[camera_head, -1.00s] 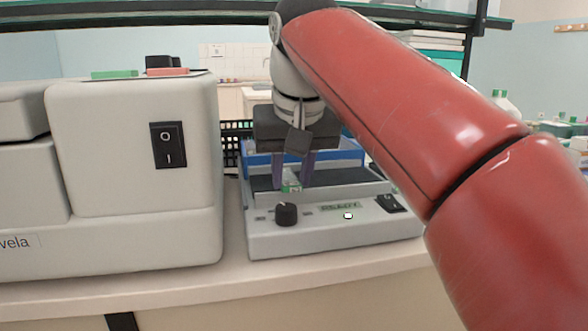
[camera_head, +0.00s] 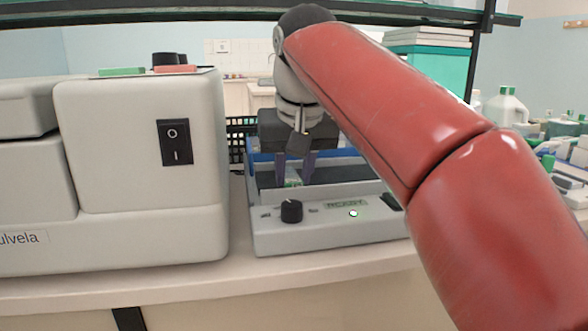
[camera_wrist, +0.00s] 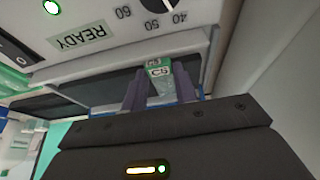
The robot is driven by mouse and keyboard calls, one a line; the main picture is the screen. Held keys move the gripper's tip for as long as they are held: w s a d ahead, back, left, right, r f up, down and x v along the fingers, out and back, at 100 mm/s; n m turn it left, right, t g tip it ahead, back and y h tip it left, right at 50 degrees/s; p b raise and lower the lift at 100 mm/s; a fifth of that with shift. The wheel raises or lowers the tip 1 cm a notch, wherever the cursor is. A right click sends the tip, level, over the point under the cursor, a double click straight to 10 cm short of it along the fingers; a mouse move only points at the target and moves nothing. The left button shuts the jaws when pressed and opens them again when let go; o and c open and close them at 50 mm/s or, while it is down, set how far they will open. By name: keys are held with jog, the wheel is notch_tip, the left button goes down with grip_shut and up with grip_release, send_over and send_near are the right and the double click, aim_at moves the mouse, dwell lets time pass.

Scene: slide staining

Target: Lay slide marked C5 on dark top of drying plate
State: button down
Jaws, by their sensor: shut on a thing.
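My gripper (camera_head: 295,170) is shut on the slide marked C5 (camera_wrist: 159,72), whose green-and-white label end points toward the front of the drying plate. A second, fainter label image shows right beside it in the wrist view; I cannot tell whether it is a reflection. The slide's green end also shows small between the fingers in the head view (camera_head: 292,182). The drying plate (camera_head: 330,233) is a pale unit with a dark top (camera_head: 340,174), a knob and a READY display. The gripper holds the slide low over the dark top; I cannot tell whether they touch.
A large pale machine (camera_head: 140,150) with a rocker switch stands close on the left. A blue item (camera_head: 262,149) lies behind the plate's dark top. A shelf edge (camera_head: 200,18) runs above. Bottles (camera_head: 506,108) stand at the far right. The dark top's right part looks clear.

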jog(key=shift+f, duration=0.15)
jog(key=c, duration=1)
grip_release()
jog(key=p+v, duration=0.2)
jog(key=v, duration=0.3)
jog(key=shift+s+r, duration=0.15)
jog(key=shift+r, duration=0.25)
jog(key=shift+v, duration=1)
jog(key=shift+s+f, duration=0.1)
